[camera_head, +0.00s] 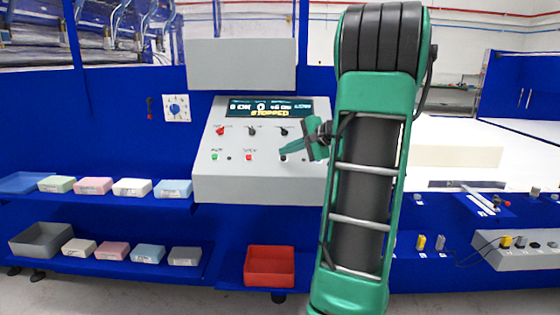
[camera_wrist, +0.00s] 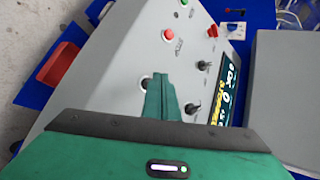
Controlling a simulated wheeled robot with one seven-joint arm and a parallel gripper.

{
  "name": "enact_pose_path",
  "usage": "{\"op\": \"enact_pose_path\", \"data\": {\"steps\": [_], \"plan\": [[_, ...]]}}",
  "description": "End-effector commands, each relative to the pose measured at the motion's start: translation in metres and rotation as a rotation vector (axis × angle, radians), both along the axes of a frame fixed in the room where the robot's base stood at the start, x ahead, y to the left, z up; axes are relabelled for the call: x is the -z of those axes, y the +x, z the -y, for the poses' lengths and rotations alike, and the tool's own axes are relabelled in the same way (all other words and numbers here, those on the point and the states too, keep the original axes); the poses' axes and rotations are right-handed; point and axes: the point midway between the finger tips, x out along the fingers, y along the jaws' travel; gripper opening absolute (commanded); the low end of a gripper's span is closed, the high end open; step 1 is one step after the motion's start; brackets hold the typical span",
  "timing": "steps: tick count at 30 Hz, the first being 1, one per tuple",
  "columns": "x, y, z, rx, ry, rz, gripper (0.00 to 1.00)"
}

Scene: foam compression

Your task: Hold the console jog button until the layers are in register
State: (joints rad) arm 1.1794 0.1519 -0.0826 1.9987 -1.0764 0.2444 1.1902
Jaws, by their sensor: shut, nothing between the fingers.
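The grey sloped console (camera_head: 225,185) stands ahead, with a dark display (camera_head: 262,107) that reads "STOPPED" in yellow. Its lower row has a green button (camera_head: 214,156), a red button (camera_head: 249,157) and a third control at the right. That third control, a dark-ringed button (camera_wrist: 145,82), shows in the wrist view, partly covered by my fingertips. My gripper (camera_head: 284,151) is shut and empty, its tips at this button. I cannot tell whether they touch or press it. A pale block (camera_head: 458,156), perhaps the foam layers, lies on the white surface at the right.
A red knob (camera_head: 221,131) and black knobs (camera_head: 251,131) line the console's upper row, close to my fingers. A blank grey panel (camera_head: 241,64) is above. Coloured foam blocks (camera_head: 93,186) sit on blue shelves at the left. A red bin (camera_head: 270,265) is below.

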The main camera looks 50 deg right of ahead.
Motion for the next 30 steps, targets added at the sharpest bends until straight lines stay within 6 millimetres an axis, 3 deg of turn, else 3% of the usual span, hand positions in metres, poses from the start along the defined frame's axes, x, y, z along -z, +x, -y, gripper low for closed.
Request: {"op": "enact_pose_path", "data": {"steps": [8,24,30], "plan": [[-0.005,-0.001,-0.002,0.0,-0.001,0.001,0.0],[-0.041,-0.016,-0.019,0.0,-0.002,0.001,0.0],[-0.043,-0.017,-0.02,-0.001,0.0,0.0,0.0]]}}
